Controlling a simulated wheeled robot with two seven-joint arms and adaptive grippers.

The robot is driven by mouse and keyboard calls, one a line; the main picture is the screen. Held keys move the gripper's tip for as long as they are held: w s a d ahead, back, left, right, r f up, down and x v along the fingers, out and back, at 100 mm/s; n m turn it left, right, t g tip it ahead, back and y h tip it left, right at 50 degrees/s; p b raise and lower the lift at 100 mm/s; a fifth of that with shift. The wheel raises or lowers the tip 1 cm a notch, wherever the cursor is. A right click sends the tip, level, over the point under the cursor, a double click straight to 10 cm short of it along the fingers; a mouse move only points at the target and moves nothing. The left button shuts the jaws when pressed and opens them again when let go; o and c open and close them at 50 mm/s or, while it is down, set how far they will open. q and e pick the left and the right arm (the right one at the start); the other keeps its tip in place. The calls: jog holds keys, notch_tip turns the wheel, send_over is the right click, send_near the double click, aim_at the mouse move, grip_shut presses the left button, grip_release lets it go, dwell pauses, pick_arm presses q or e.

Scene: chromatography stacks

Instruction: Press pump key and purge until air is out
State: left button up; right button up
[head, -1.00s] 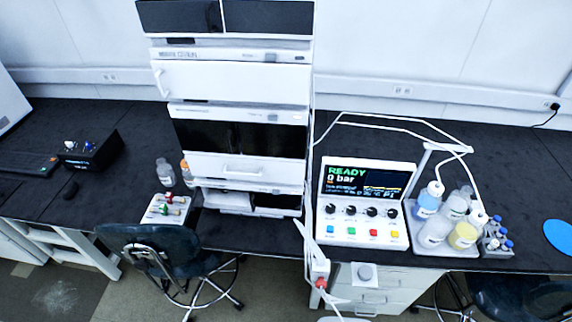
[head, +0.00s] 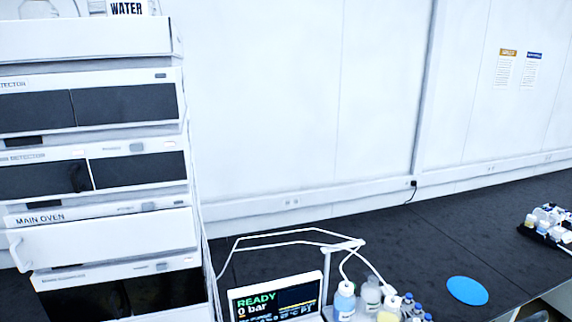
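The pump control panel (head: 278,299) stands at the bottom of the head view, cut off by the frame edge. Its screen reads READY and 0 bar. The knobs and coloured keys are below the frame and out of sight. Thin white tubing (head: 290,234) runs from the stack over a white post to the bottles beside the panel. A blue-labelled bottle (head: 344,302) stands right of the panel, with more bottles next to it. Neither of my grippers is in view.
A tall instrument stack (head: 100,236) fills the left side. A blue round mat (head: 467,290) lies on the dark bench (head: 430,235). A dark tray of vials (head: 548,232) is at the far right. The bench behind the mat is clear.

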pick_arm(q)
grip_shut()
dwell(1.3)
